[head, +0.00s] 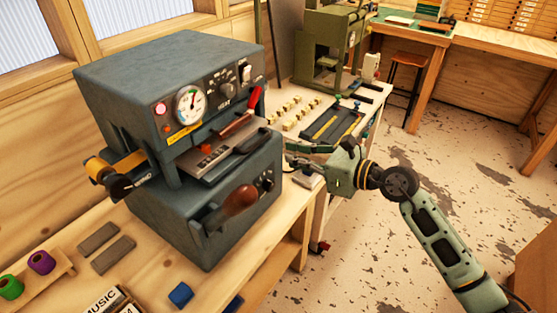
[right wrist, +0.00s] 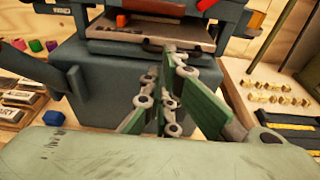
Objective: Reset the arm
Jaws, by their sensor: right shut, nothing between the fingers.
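My right gripper (head: 298,156) reaches in from the right, just beside the front right of the grey foil machine (head: 165,62). In the right wrist view its fingers (right wrist: 173,56) are together with nothing between them, and the machine body (right wrist: 108,85) stands beyond them. The machine has a lever with a brown wooden handle (head: 237,200) on its lower front and a red handle (head: 253,98) higher up. The gripper appears apart from both handles. An orange foil roll (head: 127,163) sits on the machine's left side. My left gripper is not in view.
The bench holds purple (head: 41,262) and green (head: 10,287) rolls, grey bars (head: 98,237), a blue block (head: 180,294) and lettered plates (head: 102,301). Behind, a white table (head: 371,118) carries small brass pieces (head: 292,112) and a black tray (head: 335,122). The floor (head: 420,160) at right is open.

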